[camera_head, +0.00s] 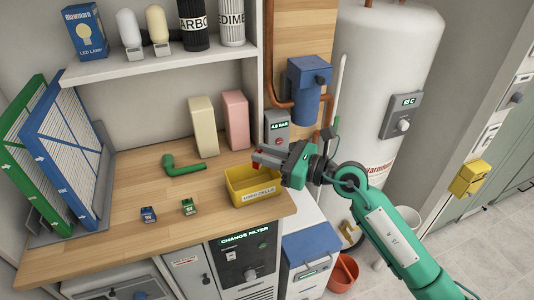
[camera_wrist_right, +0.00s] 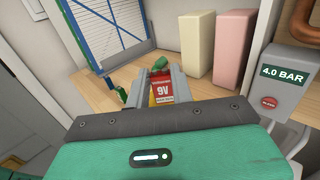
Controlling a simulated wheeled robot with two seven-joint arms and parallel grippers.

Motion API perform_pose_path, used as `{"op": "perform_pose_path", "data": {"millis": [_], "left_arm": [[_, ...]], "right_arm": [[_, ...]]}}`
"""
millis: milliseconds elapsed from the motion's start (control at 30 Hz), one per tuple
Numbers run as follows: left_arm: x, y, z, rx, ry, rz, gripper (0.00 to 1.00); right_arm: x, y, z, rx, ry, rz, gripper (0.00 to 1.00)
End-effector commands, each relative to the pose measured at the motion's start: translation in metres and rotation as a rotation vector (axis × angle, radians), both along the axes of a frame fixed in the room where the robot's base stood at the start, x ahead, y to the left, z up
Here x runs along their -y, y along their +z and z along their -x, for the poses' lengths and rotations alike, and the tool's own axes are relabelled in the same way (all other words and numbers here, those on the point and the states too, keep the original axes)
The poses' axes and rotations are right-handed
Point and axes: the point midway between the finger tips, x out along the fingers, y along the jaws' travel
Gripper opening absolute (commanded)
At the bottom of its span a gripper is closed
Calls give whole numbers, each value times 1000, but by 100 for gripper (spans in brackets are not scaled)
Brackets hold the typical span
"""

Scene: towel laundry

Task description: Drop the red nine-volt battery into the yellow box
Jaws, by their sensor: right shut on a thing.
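The red nine-volt battery (camera_wrist_right: 163,89) is held between the fingers of my right gripper (camera_wrist_right: 161,86) in the right wrist view. In the head view only a small red part of the battery (camera_head: 257,164) shows at the fingertips of my right gripper (camera_head: 266,158). The yellow box (camera_head: 238,196) stands on the wooden counter near its right front edge. My right gripper comes in from the right, with its fingertips above the back right part of the box. The bottom of the box is partly hidden. My left gripper is not in view.
A blue battery (camera_head: 148,214) and a green battery (camera_head: 188,207) lie on the counter (camera_head: 115,233) left of the box. A green elbow pipe (camera_head: 184,168), a cream block (camera_head: 203,127) and a pink block (camera_head: 236,120) are behind. Filter panels (camera_head: 62,150) stand at left.

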Motion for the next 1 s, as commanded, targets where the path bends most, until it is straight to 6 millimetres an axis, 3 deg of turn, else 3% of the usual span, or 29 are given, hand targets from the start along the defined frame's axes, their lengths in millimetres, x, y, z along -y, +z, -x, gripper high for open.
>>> {"op": "perform_pose_path", "data": {"millis": [133,167,267,300,667,1000], "left_arm": [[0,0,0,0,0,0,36],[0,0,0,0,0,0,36],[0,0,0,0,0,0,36],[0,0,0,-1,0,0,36],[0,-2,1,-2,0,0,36],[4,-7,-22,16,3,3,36]], "right_arm": [[0,0,0,0,0,0,0],[0,0,0,0,0,0,27],[0,0,0,0,0,0,47],[0,0,0,0,0,0,49],[5,-1,2,0,-1,1,49],[59,-5,29,0,-2,5,49]]}}
